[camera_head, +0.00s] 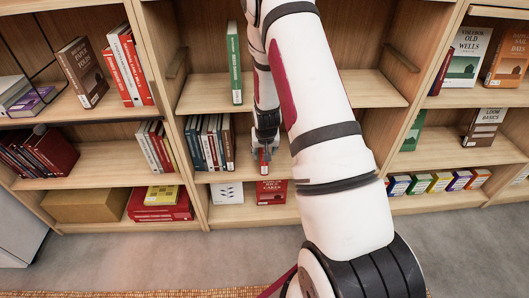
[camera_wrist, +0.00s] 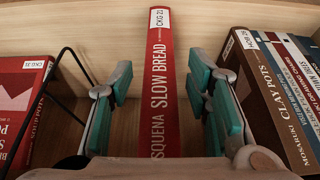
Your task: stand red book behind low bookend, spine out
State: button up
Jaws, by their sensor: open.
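The red book (camera_wrist: 163,85), lettered "Slow Bread" along its spine, stands between the fingers of my gripper (camera_wrist: 158,105) in the wrist view. Its spine and white label face the camera. The fingers with green pads are open, with a narrow gap on each side of the book. In the head view my gripper (camera_head: 266,146) is at the middle shelf, over the small visible part of the red book (camera_head: 264,165). A thin black wire frame (camera_wrist: 69,48) shows left of the fingers in the wrist view; I cannot tell whether it is the low bookend.
A brown book (camera_wrist: 262,90) and others stand close right of the fingers in the wrist view. Another red book (camera_wrist: 20,90) is at its left edge. In the head view a row of books (camera_head: 208,142) stands left of my gripper; my arm hides the shelf to the right.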

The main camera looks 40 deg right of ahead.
jog(key=s+a+r+n+y+p, duration=0.1)
jog(key=s+a+r, duration=0.4)
jog(key=r, duration=0.5)
jog(key=s+a+r+n+g+p, duration=0.1)
jog(key=s+a+r, duration=0.35)
jog(key=r, duration=0.45)
jog(key=s+a+r+n+y, duration=0.1)
jog(key=s+a+r, duration=0.4)
jog(key=r, duration=0.5)
jog(key=s+a+r+n, duration=0.1)
jog(key=s+a+r, duration=0.1)
jog(key=s, duration=0.5)
jog(key=s+a+r+n+g, duration=0.1)
jog(key=s+a+r, duration=0.2)
jog(key=s, duration=0.5)
jog(key=s+a+r+n+g, duration=0.1)
jog(key=s+a, duration=0.3)
jog(key=s, duration=0.4)
jog(key=shift+r+n, duration=0.3)
jog(key=shift+r, duration=0.6)
notch_tip(320, 180, up, 22)
jog(key=t+p, duration=0.3)
jog(key=p, duration=1.8)
jog(key=shift+a+r+y, duration=0.15)
jog(key=shift+r+y, duration=0.1)
jog(key=shift+y, duration=0.05)
